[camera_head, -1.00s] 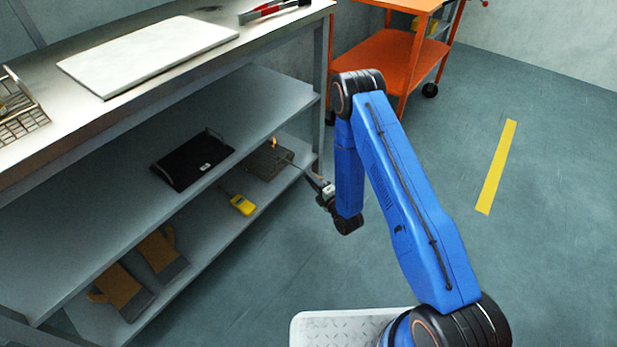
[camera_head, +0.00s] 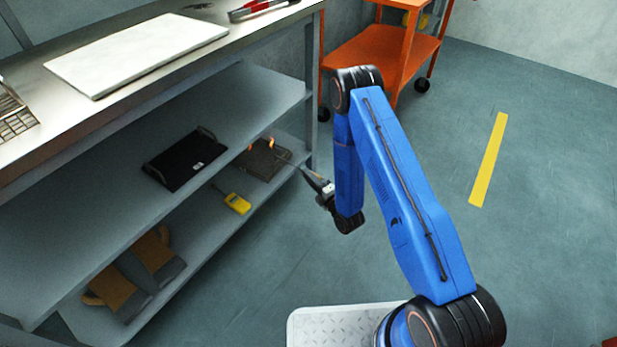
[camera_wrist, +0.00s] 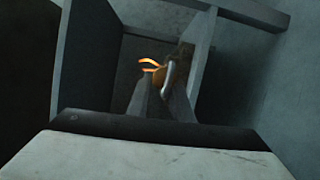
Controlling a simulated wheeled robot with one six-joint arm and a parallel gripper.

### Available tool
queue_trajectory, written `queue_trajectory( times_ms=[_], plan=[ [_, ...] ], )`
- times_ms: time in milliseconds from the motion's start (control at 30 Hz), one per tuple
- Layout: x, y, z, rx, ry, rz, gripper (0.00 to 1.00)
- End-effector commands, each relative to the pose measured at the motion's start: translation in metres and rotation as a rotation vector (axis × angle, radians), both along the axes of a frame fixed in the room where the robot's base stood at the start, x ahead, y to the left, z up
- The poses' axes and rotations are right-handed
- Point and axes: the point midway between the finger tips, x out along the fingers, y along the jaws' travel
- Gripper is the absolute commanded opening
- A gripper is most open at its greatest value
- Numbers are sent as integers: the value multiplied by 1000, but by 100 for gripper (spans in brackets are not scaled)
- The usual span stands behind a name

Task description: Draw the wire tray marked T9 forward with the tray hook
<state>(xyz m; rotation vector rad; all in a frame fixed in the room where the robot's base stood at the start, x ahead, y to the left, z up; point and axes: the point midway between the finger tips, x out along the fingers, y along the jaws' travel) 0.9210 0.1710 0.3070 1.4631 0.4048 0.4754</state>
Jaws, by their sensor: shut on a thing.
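A dark wire tray (camera_head: 263,162) with orange handles (camera_head: 271,143) sits on the lower shelf near its right end, partly under the upper shelf. No marking on it is readable. My gripper (camera_head: 323,190) is outside the shelf front, shut on the thin tray hook (camera_head: 293,168), which reaches to the tray. I cannot tell exactly where its tip touches. In the wrist view, my gripper (camera_wrist: 165,92) points at the orange handles (camera_wrist: 150,65); the hook's shaft is mostly hidden there.
A black tray (camera_head: 177,171) with a white label lies on the upper shelf. A yellow device (camera_head: 237,204) and brown gloves (camera_head: 155,255) lie on the lower shelf. The shelf post (camera_head: 310,130) stands close beyond the wire tray.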

Motion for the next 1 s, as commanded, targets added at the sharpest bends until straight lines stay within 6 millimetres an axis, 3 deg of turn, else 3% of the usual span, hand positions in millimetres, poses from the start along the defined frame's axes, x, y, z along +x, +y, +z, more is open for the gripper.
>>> queue_trajectory(
  times_ms=[1000],
  plan=[
    [24, 32, 0, 0, -1, 1, 0]
  ],
)
